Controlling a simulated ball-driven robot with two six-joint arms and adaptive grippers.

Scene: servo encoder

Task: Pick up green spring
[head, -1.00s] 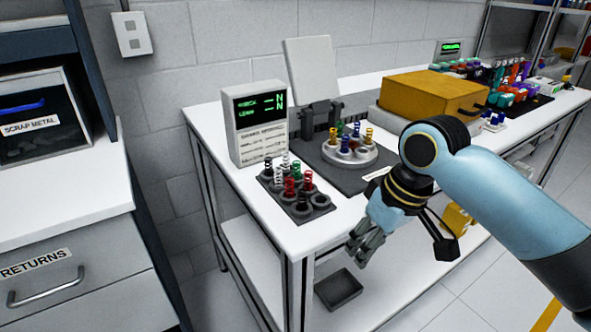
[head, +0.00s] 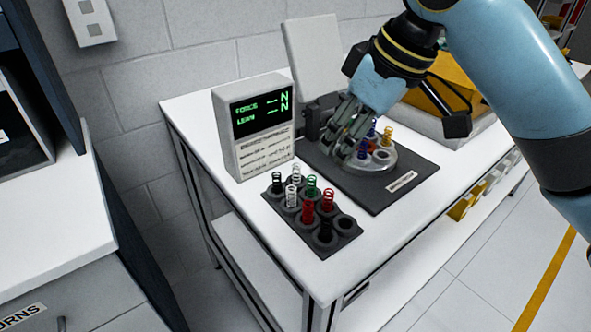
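The green spring (head: 311,187) stands upright in a black holder tray (head: 345,243) on the white bench, among white, red and black springs. My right gripper (head: 345,150) hangs above and behind the tray, over the near-left side of a round grey turntable (head: 388,163). Its fingers point down and are apart from the green spring. They overlap one another from this angle, so how far apart they are is unclear. The gripper hides part of the turntable and its springs. My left gripper is not in view.
A box with a green-lettered display (head: 262,112) stands left of the turntable, behind the tray. A red spring (head: 328,200) and a white spring (head: 292,196) flank the green one. A yellow case (head: 450,85) is at the back right. The bench's front corner is clear.

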